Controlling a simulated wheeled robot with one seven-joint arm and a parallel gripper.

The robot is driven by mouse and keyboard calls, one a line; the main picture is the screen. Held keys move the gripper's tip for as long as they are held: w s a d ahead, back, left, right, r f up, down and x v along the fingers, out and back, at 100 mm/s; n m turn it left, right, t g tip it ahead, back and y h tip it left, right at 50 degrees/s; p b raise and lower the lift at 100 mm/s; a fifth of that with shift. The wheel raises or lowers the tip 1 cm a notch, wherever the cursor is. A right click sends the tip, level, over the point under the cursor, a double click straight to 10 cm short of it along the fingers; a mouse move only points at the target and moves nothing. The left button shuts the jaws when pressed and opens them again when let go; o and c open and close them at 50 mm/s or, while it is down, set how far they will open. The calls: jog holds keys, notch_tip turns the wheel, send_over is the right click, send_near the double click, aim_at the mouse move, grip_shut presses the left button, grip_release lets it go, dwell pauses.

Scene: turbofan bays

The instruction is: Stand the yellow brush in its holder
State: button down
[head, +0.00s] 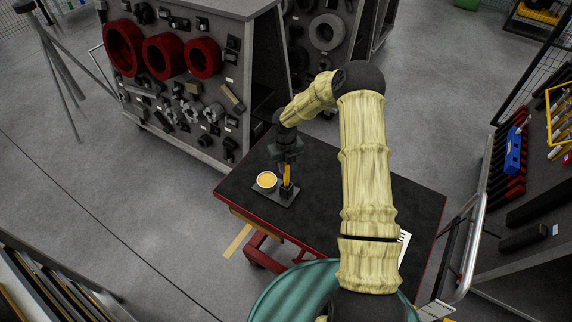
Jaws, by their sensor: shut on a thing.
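The yellow brush (287,174) hangs upright below my gripper (287,163), which is shut on its upper part. A small black holder (287,191) stands on a dark grey base plate (270,196) directly below the brush. The brush's lower end meets or overlaps the holder in the head view; I cannot tell whether it is inside it or just above or in front of it. The fingertips are small and dark here, and they partly hide the top of the brush.
A white cup with yellow contents (266,180) stands on the same plate, close left of the holder. A tool rack (185,90) stands behind left, and a tool shelf (540,200) at right.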

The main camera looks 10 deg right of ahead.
jog(key=shift+f+b, duration=0.35)
jog(key=shift+f, duration=0.45)
jog(key=c, duration=1.2)
grip_release()
notch_tip(320, 180, up, 17)
jog(key=b, duration=0.4)
jog(key=shift+r+b, duration=0.2)
jog(key=shift+b, duration=0.2)
jog(key=shift+w, duration=0.1)
